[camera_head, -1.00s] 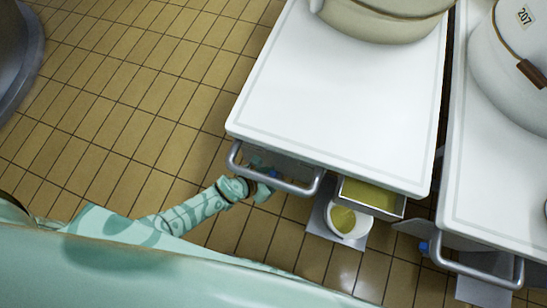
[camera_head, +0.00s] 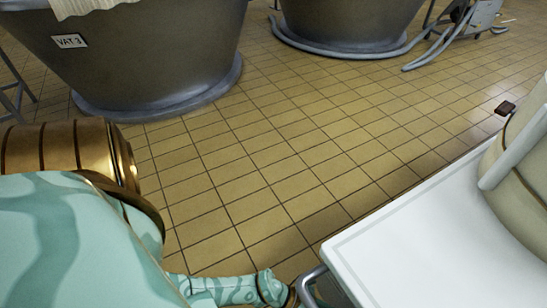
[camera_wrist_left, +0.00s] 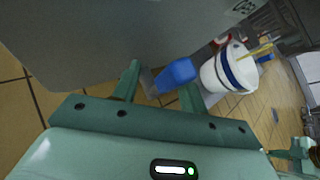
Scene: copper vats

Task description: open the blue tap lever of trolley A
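A blue tap lever (camera_wrist_left: 176,74) shows in the left wrist view, under a grey trolley panel (camera_wrist_left: 110,30). My left gripper (camera_wrist_left: 163,80) is open, with its fingers apart on either side of the lever. A gap shows between the lever and the left finger; contact on the other side is unclear. In the head view my left forearm (camera_head: 235,289) reaches to the handle of a white-topped trolley (camera_head: 440,245); the hand and tap are hidden there. A small teal part (camera_wrist_left: 291,154) at the right of the wrist view looks like my right gripper, too small to read.
A white bucket (camera_wrist_left: 226,72) with a blue band stands close beyond the lever. The trolley's metal handle (camera_head: 312,285) is beside my left arm. Large vats (camera_head: 160,55) stand at the back of the head view. The tiled floor (camera_head: 290,150) between is clear.

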